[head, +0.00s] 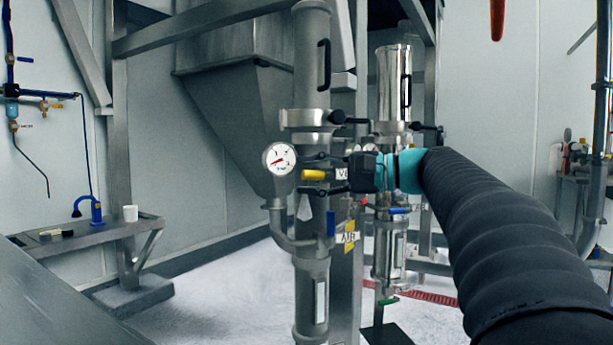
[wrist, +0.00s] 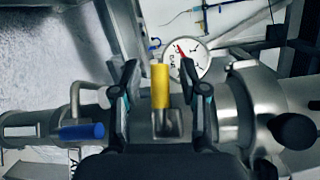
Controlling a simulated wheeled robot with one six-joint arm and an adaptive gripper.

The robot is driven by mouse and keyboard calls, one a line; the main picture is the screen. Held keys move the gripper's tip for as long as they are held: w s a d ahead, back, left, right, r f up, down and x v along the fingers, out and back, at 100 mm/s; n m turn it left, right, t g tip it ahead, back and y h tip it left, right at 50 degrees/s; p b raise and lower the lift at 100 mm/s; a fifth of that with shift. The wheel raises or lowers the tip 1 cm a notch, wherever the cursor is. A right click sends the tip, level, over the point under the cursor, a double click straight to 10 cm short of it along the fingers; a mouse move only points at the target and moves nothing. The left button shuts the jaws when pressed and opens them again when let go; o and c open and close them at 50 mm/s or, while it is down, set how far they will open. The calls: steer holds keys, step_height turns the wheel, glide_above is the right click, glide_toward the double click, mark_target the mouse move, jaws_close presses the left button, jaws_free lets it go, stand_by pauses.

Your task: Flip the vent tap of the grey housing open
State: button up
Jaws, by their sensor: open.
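The grey housing (head: 312,262) is a tall upright tube left of my arm in the head view; its body also shows in the wrist view (wrist: 235,108). The vent tap has a yellow handle (head: 314,175) that points left in the head view, beside a partly hidden white label starting with V. In the wrist view the yellow handle (wrist: 160,86) points up from a grey block. My gripper (head: 322,173) is open around the handle. In the wrist view its two dark fingers (wrist: 158,70) stand either side of the handle, with a gap on both sides.
A round pressure gauge (head: 279,158) sits close left of the tap. A blue-handled tap (head: 331,223) is below, near an AIR label (head: 348,237). Clamp knobs (head: 338,117) stick out above. A shiny sifter tube (head: 393,85) stands behind right. A bench (head: 90,232) is at left.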

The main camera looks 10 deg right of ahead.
steer(key=shift+w+a, duration=0.1)
steer(key=shift+a, duration=0.05)
jaws_close()
steer(key=shift+f+n+g+h+p, duration=0.1)
steer(key=shift+n+g+h+p, duration=0.2)
steer(key=shift+p, duration=0.05)
steer(key=shift+f, duration=0.15)
jaws_free()
